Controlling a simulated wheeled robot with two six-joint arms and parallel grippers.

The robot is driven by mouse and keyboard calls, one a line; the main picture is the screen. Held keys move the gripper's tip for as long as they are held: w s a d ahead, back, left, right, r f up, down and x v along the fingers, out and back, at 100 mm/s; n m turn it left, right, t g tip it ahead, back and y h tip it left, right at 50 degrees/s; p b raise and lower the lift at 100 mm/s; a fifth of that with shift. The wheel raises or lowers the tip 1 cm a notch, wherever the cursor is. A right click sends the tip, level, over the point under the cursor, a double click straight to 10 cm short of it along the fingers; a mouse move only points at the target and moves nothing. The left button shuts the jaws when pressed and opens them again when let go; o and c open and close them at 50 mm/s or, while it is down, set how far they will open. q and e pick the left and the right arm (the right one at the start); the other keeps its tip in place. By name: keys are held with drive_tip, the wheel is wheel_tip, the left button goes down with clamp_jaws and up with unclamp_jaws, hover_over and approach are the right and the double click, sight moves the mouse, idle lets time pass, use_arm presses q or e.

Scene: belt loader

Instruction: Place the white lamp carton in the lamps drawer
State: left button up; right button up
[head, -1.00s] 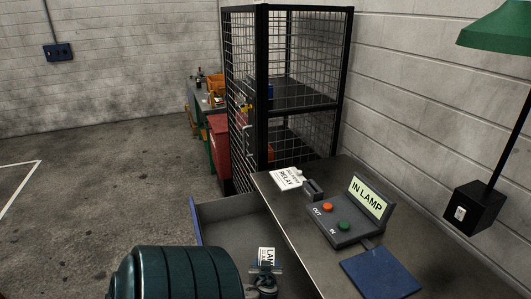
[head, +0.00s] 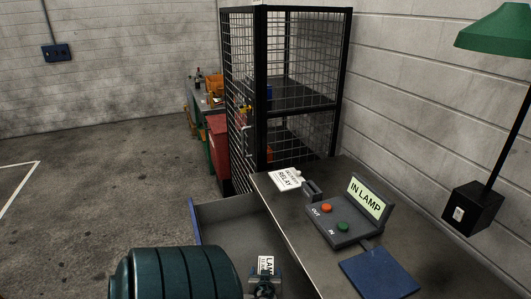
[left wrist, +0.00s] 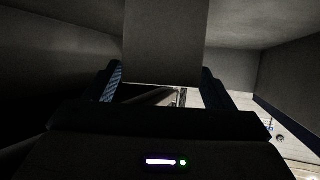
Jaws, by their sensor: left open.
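The white lamp carton (head: 266,264) shows as a small white face with dark "LAMP" lettering inside the open grey drawer (head: 228,217), near the bottom of the head view. My left gripper (head: 266,284) is at its near side, partly cut off by the frame's bottom. In the left wrist view the carton (left wrist: 165,42) is a shaded block between the two fingertips of my left gripper (left wrist: 163,82), which is open. Whether the carton rests on the drawer's floor is hard to tell. My right gripper is not in view.
A mesh cage (head: 290,90) stands behind. A green lamp (head: 495,30) hangs at right. The drawer's far part is empty.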

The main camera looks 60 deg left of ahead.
use_arm(q)
drive_tip(key=shift+d, duration=0.1)
drive_tip(key=shift+s+d+r, duration=0.1)
drive_tip(key=shift+s+d, duration=0.05)
drive_tip(key=shift+d, duration=0.1)
drive_tip(key=b+v, duration=0.1)
drive_tip(key=v, duration=0.5)
drive_tip(key=shift+s+d+r+b, duration=0.2)
drive_tip(key=shift+d+r+b, duration=0.05)
drive_tip(key=shift+b, duration=0.15)
drive_tip(key=shift+r, duration=0.1)
